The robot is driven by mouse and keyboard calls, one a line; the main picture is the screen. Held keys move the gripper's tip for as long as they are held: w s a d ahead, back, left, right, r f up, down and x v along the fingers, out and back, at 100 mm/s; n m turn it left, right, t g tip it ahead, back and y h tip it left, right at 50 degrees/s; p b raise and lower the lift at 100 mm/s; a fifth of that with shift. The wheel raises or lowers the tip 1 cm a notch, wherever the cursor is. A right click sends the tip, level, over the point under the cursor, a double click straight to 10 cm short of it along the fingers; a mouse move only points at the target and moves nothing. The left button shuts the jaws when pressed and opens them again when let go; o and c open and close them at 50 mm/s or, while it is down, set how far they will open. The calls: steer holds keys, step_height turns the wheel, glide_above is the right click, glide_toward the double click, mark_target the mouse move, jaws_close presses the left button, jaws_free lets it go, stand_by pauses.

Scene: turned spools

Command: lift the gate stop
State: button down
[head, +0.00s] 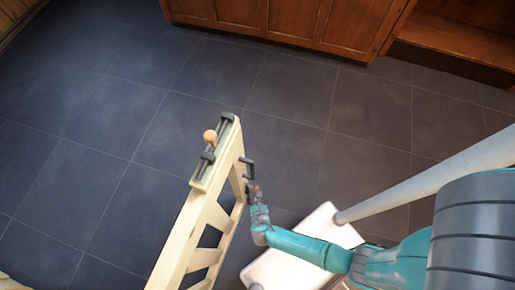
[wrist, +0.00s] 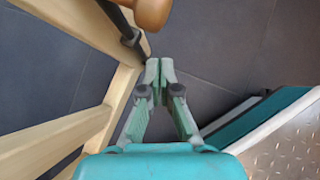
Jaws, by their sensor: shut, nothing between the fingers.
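A pale wooden gate (head: 205,215) stands across the left middle of the head view; its slats (wrist: 60,135) fill the left of the wrist view. On its top is a dark bolt with a round wooden knob (head: 210,136). A dark bracket (head: 248,168) juts from the gate's right side, close to my gripper (head: 255,189). In the wrist view a wooden knob (wrist: 152,12) and a dark rod (wrist: 122,22) lie just beyond my gripper (wrist: 160,70). I cannot tell for sure which fitting is the gate stop. My gripper's fingertips meet, empty, beside the gate.
Dark floor tiles (head: 110,110) lie clear left of and beyond the gate. Wooden cabinets (head: 290,28) line the back, with an open wooden recess (head: 460,45) at the right.

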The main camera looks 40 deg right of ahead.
steer(key=shift+w+d+r, duration=0.15)
steer(key=shift+w+r, duration=0.1)
steer(key=shift+r, duration=0.3)
steer(key=shift+w+d+r, duration=0.2)
steer(key=shift+w+r, duration=0.05)
steer(key=shift+r, duration=0.25)
steer(key=shift+w+d+r, duration=0.15)
steer(key=shift+w+r, duration=0.1)
steer(key=shift+r, duration=0.3)
steer(key=shift+r, duration=2)
steer(key=s+a+r, duration=0.4)
steer(key=s, duration=0.3)
steer(key=shift+s+a, duration=0.2)
steer(key=shift+a, duration=0.05)
